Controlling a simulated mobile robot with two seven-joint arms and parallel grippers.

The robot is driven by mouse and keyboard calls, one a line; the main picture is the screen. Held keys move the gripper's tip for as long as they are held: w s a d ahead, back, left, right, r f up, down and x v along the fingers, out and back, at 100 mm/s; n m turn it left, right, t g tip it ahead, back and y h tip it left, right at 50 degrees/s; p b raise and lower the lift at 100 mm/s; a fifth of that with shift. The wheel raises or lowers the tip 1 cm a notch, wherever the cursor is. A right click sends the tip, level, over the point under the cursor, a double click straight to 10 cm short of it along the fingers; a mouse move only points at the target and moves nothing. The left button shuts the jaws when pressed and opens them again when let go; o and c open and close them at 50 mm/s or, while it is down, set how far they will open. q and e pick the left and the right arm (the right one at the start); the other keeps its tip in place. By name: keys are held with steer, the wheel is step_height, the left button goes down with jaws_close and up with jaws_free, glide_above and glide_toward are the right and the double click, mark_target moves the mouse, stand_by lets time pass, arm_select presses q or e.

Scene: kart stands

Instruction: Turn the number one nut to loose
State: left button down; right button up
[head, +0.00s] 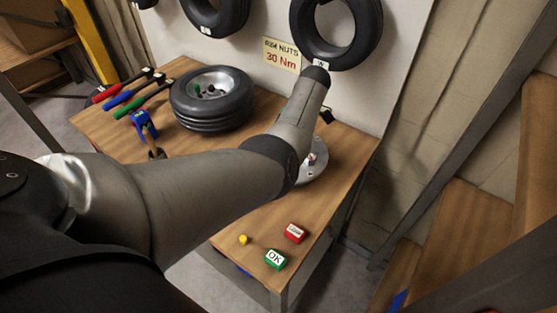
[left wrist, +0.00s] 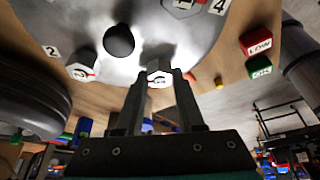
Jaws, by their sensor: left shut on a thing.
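A pale round metal hub plate (head: 318,165) lies on the wooden bench, partly hidden behind my left arm in the head view. In the left wrist view the hub plate (left wrist: 150,25) fills the top, with a dark round centre and several nuts on it. My left gripper (left wrist: 158,82) is shut on a pale hexagonal nut (left wrist: 158,76) on the plate; I cannot read its mark clearly. Another nut (left wrist: 80,70) stands near a "2" label, and one (left wrist: 183,5) near a "4" label. My left gripper is hidden by its arm in the head view. My right gripper is not in view.
A tyre on a rim (head: 212,100) and red, blue and green handled tools (head: 122,98) lie on the bench's left. A red block (head: 295,233), a green OK block (head: 275,260) and a small yellow piece (head: 243,239) lie near the front right. Tyres hang on the board behind.

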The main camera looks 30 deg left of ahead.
arm_select(q)
steer(key=shift+n+b, duration=0.3)
steer(key=shift+n, duration=0.2)
steer(key=c, duration=0.5)
jaws_free()
steer(key=v, duration=1.5)
steer(key=shift+w+a+r, duration=0.2)
steer(key=shift+a, duration=0.15)
steer(key=shift+f, duration=0.1)
